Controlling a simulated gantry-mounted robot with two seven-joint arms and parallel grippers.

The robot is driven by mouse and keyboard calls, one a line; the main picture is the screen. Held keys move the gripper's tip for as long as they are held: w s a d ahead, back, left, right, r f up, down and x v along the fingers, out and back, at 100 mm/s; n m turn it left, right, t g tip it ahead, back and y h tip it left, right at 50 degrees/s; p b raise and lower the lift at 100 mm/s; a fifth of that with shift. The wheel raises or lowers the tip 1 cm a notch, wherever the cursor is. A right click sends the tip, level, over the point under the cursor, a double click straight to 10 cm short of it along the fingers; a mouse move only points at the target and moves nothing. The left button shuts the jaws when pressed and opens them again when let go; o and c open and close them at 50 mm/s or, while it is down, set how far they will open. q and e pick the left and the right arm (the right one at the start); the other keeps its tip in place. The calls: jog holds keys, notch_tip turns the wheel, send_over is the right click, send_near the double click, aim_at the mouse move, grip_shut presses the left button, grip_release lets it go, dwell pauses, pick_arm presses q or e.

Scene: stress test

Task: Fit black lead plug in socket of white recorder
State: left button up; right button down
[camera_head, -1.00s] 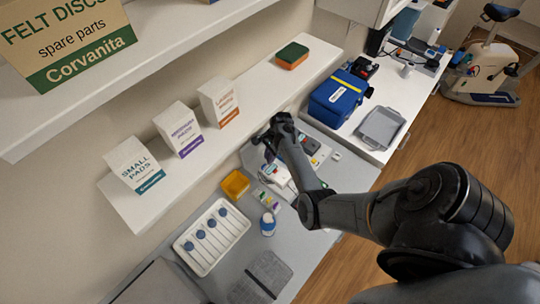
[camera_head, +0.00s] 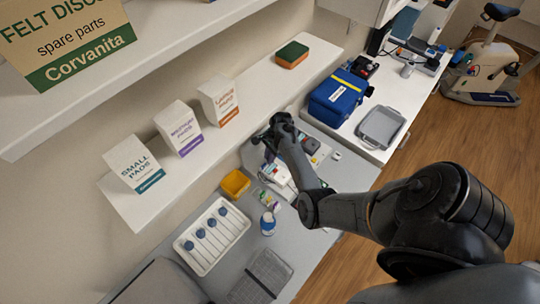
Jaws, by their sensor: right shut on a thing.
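My left gripper is not in view.
A shelf (camera_head: 134,207) with boxes overhangs at left. A blue case (camera_head: 338,97) and grey tray (camera_head: 382,128) stand beyond.

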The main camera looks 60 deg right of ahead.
jog(key=shift+f, duration=0.3)
jog(key=shift+f, duration=0.1)
dwell(0.5)
dwell(0.6)
jog(key=c, duration=1.4)
grip_release()
jog(key=shift+o, duration=0.2)
jog(key=shift+r+p, duration=1.4)
jog(key=shift+p, duration=0.15)
jog(key=shift+r+p, duration=0.65)
jog(key=shift+p, duration=0.05)
jog(key=shift+o, duration=0.2)
